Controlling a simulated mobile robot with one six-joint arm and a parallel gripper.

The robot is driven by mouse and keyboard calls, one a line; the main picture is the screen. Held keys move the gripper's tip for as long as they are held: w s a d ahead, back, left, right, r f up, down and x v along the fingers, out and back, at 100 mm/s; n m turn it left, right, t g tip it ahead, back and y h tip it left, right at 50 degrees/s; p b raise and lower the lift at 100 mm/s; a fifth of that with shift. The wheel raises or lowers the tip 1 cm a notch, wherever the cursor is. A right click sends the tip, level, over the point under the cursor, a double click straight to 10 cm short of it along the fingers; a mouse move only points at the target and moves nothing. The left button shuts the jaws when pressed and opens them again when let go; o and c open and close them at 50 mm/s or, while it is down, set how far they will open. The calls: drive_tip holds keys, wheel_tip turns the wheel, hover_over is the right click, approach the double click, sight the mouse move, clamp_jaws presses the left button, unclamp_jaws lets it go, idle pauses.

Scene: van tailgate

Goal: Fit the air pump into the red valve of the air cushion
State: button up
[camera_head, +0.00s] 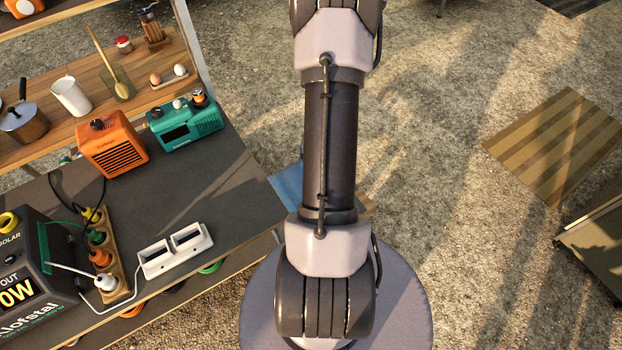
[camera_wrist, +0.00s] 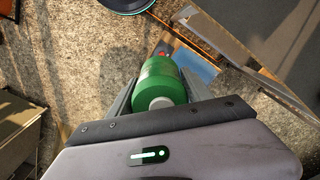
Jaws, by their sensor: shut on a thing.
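My gripper (camera_wrist: 160,72) shows in the wrist view, its two fingers shut on the sides of the green air pump (camera_wrist: 160,84). The pump is a rounded green body with a pale round end toward the camera. A small red spot (camera_wrist: 163,52), likely the red valve, shows just past the pump's far end; I cannot tell whether they touch. Part of the blue air cushion (camera_wrist: 196,65) lies beyond, to the right of the pump. In the head view the cushion (camera_head: 288,188) is mostly hidden behind my arm, and the gripper and pump are out of sight.
A dark tabletop (camera_head: 190,190) at left holds an orange heater (camera_head: 112,146), a teal radio (camera_head: 185,124), a white double-slot holder (camera_head: 175,251), a power strip (camera_head: 120,262) and a solar power box (camera_head: 32,270). A striped mat (camera_head: 553,144) lies on open gravel at right.

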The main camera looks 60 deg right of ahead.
drive_tip(key=s+d, duration=0.3)
drive_tip(key=d, duration=0.7)
drive_tip(key=s+d, duration=0.4)
drive_tip(key=d, duration=0.5)
drive_tip(key=shift+d, duration=0.35)
